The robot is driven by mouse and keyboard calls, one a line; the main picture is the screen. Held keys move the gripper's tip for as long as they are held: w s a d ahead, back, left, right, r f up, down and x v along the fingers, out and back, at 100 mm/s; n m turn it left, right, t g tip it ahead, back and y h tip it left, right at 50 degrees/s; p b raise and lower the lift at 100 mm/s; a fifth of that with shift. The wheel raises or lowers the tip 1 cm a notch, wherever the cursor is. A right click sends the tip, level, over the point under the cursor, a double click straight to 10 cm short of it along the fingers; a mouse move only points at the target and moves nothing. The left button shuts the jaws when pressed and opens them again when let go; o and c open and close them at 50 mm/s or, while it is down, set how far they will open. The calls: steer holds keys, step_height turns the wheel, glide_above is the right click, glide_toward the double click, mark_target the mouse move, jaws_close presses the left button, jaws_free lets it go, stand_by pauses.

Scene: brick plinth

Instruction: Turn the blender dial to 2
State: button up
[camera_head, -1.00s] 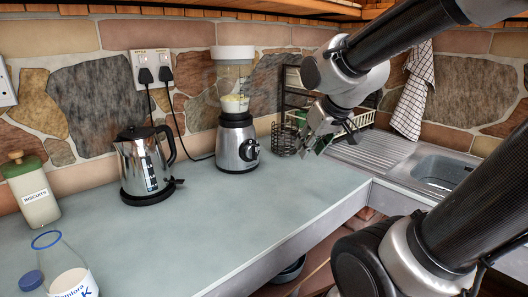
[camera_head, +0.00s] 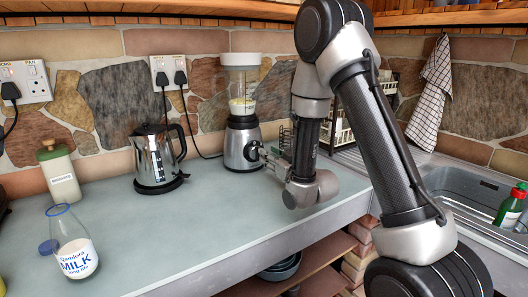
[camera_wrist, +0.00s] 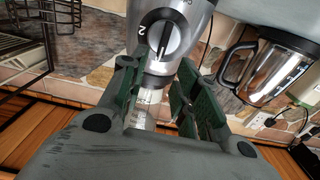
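The blender (camera_head: 236,143) has a silver base and a clear jar holding something pale, and stands upright on the counter. I cannot tell which mark the dial points at. My gripper (camera_wrist: 156,70) is open, with its green-padded fingers apart and empty, their tips just short of the dial. In the head view my gripper (camera_head: 264,154) comes at the blender's front from the right and hides most of the dial.
A kettle (camera_head: 155,163) stands left of the blender, its cord running to the wall socket (camera_head: 170,72). A biscuit jar (camera_head: 60,178) and a milk bottle (camera_head: 73,245) are farther left. A sink (camera_head: 465,195) and wire rack lie right. The middle of the counter is clear.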

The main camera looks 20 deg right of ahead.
mark_target(257, 153)
steer(key=x, duration=0.6)
steer(key=shift+w, duration=0.25)
jaws_close()
